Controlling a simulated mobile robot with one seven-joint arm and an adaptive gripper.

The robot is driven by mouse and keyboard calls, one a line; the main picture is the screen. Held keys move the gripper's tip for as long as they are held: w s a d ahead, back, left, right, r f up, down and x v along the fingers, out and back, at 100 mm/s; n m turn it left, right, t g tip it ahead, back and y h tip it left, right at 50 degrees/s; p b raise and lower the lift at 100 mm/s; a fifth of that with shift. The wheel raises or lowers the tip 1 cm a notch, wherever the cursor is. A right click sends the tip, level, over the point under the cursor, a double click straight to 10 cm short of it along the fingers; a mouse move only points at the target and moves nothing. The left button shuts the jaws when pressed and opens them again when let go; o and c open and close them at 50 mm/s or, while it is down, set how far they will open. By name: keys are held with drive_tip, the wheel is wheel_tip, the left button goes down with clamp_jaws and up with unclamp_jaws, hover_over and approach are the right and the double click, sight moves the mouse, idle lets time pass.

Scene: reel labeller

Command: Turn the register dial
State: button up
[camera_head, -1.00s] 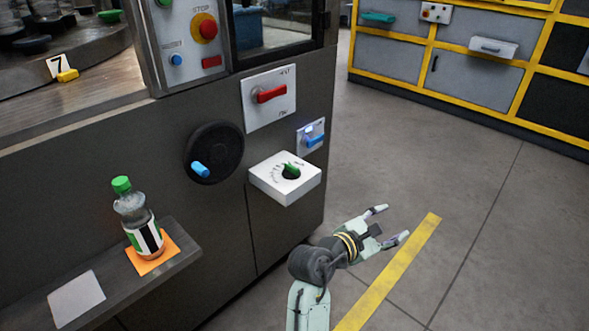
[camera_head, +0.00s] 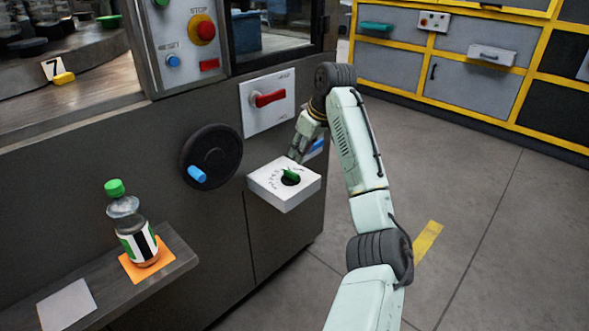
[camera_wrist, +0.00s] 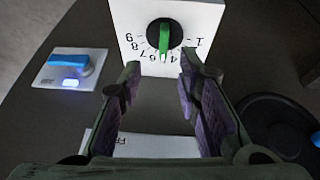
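The register dial is a black disc with a green pointer handle (camera_head: 291,175) on top of a white box that juts from the dark machine front. In the wrist view the green handle (camera_wrist: 164,41) stands upright in the picture, its tip near the printed 4. My gripper (camera_head: 297,155) is just above and behind the dial in the head view. In the wrist view my gripper (camera_wrist: 158,75) shows its two fingers apart with nothing between them. The dial lies beyond the fingertips, roughly centred between them, and seems untouched.
A blue switch (camera_wrist: 68,62) on a lit plate is beside the dial. A red rotary switch (camera_head: 269,98) is above it, and a black handwheel (camera_head: 212,157) with a blue knob to its left. A bottle (camera_head: 135,228) stands on the shelf at lower left.

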sight(293, 173)
drive_tip(key=x, duration=0.9)
drive_tip(key=shift+s+a+f+p, duration=0.1)
drive_tip(key=shift+s+f+p, duration=0.1)
drive_tip(key=shift+s+p, duration=0.15)
drive_tip(key=shift+g, duration=0.3)
drive_tip(key=shift+c, duration=0.3)
clamp_jaws()
